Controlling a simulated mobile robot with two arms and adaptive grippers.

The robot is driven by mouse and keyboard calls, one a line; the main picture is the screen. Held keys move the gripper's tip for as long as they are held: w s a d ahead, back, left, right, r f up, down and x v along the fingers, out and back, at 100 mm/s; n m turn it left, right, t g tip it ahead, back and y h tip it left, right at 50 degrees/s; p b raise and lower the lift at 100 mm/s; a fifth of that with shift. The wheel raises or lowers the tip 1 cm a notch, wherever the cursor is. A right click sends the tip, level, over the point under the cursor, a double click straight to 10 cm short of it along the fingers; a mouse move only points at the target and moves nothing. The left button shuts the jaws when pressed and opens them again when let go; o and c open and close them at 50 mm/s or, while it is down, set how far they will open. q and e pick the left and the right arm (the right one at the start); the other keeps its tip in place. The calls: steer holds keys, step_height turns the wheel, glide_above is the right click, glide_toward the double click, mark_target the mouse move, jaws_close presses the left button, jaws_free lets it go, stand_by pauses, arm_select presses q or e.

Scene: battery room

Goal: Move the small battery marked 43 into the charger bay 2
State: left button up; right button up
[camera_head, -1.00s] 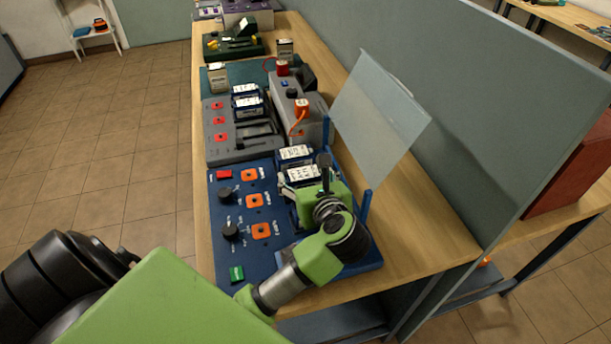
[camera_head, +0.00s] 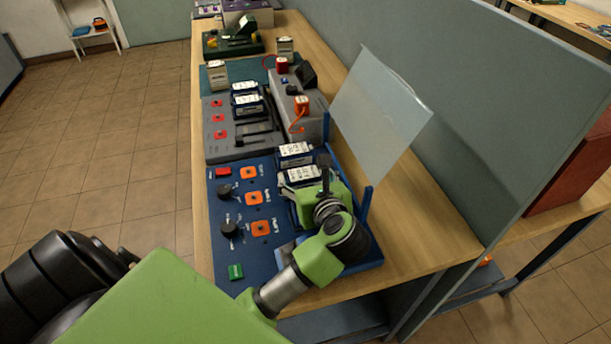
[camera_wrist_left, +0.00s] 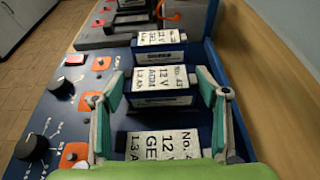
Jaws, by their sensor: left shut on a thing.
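The small battery marked 43 (camera_wrist_left: 160,80), dark with a white label, is between the two teal fingers of my left gripper (camera_wrist_left: 160,76), which is shut on it. It also shows in the head view (camera_head: 301,173). It is upright at the middle bay of the blue charger (camera_head: 245,270); I cannot tell whether it is fully down. The charger has three orange bay plates; the middle one, for bay 2 (camera_head: 255,198), is in line with this battery. My left gripper (camera_head: 325,190) comes from the near side and hides the lower battery and bay. My right gripper is not in view.
A battery (camera_head: 295,149) sits in the far bay, and a GEL battery (camera_wrist_left: 163,145) is close by on the near side. A clear tilted panel (camera_head: 380,115) stands right of the charger. A grey charger (camera_head: 225,148) is beyond. Knobs (camera_head: 229,229) lie left of the bays.

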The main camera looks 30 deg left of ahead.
mark_target(305, 176)
arm_select(q)
steer(key=o, duration=1.4)
steer(key=shift+r, duration=0.1)
steer(key=shift+c, duration=0.2)
steer(key=shift+p+v, duration=0.7)
steer(key=shift+v, duration=1.55)
steer(key=shift+p+v, duration=0.55)
steer(key=shift+v, duration=2.7)
